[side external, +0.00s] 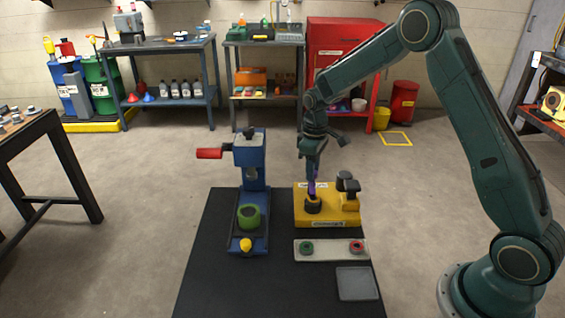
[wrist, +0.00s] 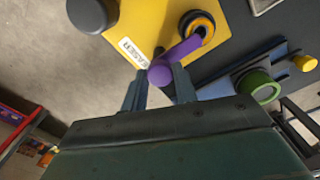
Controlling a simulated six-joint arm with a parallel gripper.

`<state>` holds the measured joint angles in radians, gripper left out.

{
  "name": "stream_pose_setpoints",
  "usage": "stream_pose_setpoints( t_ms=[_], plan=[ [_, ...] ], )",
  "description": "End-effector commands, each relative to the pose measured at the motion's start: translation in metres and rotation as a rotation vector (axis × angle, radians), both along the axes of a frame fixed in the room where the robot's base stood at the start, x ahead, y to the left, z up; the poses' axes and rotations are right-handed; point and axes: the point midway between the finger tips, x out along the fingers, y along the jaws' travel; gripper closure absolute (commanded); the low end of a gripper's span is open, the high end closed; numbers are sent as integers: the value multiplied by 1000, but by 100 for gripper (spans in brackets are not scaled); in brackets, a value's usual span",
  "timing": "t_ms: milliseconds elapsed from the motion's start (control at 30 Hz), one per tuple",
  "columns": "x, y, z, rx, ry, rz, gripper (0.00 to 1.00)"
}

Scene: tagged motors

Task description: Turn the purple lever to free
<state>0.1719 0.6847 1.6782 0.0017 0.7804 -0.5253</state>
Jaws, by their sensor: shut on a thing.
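The purple lever (side external: 312,187) stands up from a dark round hub on the yellow block (side external: 331,219) in the side external view. In the wrist view the purple lever (wrist: 181,54) runs from an orange-ringed hub (wrist: 197,27) to a rounded end between my fingers. My gripper (wrist: 159,78) is shut on the lever near this end. In the side external view my gripper (side external: 312,172) points down over the block and hides the lever's top. A label on the block in the wrist view is only partly readable; the front label is too small to read.
Black knobs (side external: 348,184) stand on the block's right part. A blue press (side external: 250,160) with a red handle and a green ring (side external: 249,216) stands to the left. A grey tray (side external: 292,251) with green and red parts lies in front, near an empty grey plate (side external: 358,284).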

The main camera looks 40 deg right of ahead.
Motion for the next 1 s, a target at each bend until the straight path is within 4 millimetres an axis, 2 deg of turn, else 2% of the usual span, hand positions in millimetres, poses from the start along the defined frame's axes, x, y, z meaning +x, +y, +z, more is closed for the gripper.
stream_pose_setpoints(
  t_ms=[367, 1000],
  plan=[
    [1, 0, 0, 1, -4, -219, 94],
    [2, 0, 1, 1, -6, -818, 94]
  ],
)
